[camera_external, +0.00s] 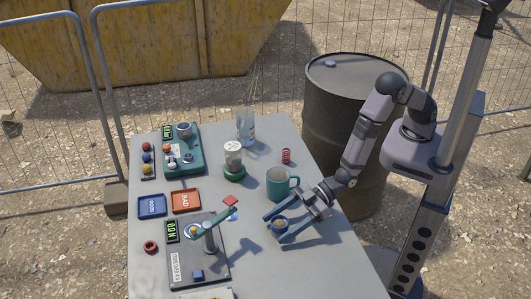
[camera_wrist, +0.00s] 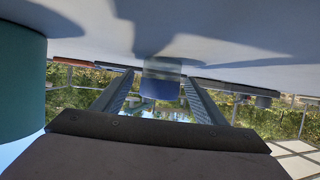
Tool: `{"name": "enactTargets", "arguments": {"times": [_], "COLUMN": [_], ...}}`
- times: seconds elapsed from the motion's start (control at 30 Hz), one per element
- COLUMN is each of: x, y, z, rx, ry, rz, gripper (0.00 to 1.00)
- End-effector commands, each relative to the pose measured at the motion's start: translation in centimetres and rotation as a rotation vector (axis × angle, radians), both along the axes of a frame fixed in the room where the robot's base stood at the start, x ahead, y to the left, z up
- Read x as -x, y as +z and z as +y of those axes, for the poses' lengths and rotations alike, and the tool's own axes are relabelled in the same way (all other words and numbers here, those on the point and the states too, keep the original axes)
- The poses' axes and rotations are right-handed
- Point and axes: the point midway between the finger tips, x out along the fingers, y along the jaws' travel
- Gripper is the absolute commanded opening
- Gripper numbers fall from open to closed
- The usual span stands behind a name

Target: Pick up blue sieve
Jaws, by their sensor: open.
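The blue sieve (camera_external: 281,225) looks like a small round blue cup with a yellowish inside. It sits on the grey table between the fingers of my gripper (camera_external: 274,228), left of and below the teal mug. In the wrist view, a blue body with a clear-looking band, apparently the sieve (camera_wrist: 162,88), shows between the two fingers of my gripper (camera_wrist: 160,77). The fingers are apart on either side of it. Gaps seem to remain at its sides, but contact is hard to judge. The wrist picture appears upside down.
The teal mug (camera_external: 279,184) stands close to my gripper; it also shows at the left in the wrist view (camera_wrist: 20,85). A balance-like device (camera_external: 205,265) stands to the left. A red coil (camera_external: 286,156) and a green-based jar (camera_external: 234,171) are farther back. The table's right front is clear.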

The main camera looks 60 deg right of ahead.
Motion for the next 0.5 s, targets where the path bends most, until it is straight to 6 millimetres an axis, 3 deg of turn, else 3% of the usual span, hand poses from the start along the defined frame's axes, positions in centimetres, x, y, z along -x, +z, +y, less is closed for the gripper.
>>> {"name": "enactTargets", "arguments": {"times": [0.13, 0.3, 0.5], "x": [0.01, 0.02, 0.02], "y": [-0.01, 0.0, 0.04], "z": [-0.01, -0.01, 0.01], "rx": [0.0, 0.0, -0.001], "ry": [0.0, 0.0, 0.0], "rz": [0.0, 0.0, -0.001], "gripper": [0.63, 0.23, 0.21]}}
